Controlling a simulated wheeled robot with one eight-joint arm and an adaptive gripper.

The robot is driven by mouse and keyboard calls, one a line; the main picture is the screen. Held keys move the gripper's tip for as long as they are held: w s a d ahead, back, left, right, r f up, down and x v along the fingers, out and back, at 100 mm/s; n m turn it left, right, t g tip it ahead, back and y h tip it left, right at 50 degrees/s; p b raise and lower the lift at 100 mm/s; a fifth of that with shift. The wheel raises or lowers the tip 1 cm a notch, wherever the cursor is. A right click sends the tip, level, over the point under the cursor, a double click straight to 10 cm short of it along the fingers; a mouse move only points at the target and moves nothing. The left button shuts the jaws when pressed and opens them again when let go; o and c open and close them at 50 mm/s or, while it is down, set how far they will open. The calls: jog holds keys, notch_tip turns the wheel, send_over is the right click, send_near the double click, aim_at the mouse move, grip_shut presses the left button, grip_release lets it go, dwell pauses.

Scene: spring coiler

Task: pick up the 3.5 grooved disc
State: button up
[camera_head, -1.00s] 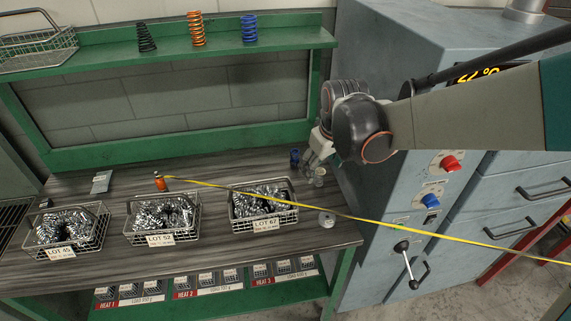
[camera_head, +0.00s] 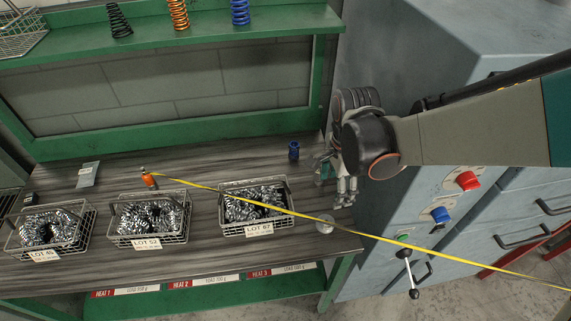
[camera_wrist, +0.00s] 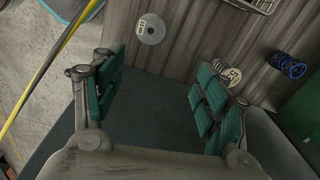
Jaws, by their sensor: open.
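My gripper (camera_head: 346,190) is open and empty above the right end of the bench, beside the grey cabinet. Its two green-padded fingers (camera_wrist: 158,100) stand wide apart in the wrist view, with nothing between them. A pale round disc (camera_wrist: 150,28) with a centre hole and small marks lies flat on the bench beyond the fingertips; it also shows in the head view (camera_head: 325,224). A grooved round piece with a marked pale top (camera_wrist: 231,75) stands partly behind the right finger. I cannot clearly read which of these is marked 3.5.
A blue coil (camera_head: 293,151) stands near the bench's back right; it also shows in the wrist view (camera_wrist: 288,65). The LOT 67 wire basket (camera_head: 284,221) sits left of the disc. A yellow strip (camera_head: 400,241) crosses the head view. The grey cabinet (camera_head: 385,230) borders the bench's right.

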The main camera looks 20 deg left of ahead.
jog(key=s, duration=0.3)
jog(key=m+b, duration=0.1)
jog(key=b, duration=0.2)
send_over(326, 222)
jog(key=f, duration=0.7)
jog(key=shift+s+f, duration=0.2)
jog(key=shift+f, duration=0.1)
jog(key=shift+w+f+b, duration=0.15)
jog(key=shift+f+b, duration=0.35)
jog(key=shift+f, duration=0.95)
jog(key=shift+w+f+b, duration=0.15)
jog(key=shift+f+b, duration=0.35)
jog(key=shift+f, duration=0.95)
jog(key=shift+r, duration=0.1)
jog(key=shift+c, duration=0.4)
jog(key=c, duration=1.3)
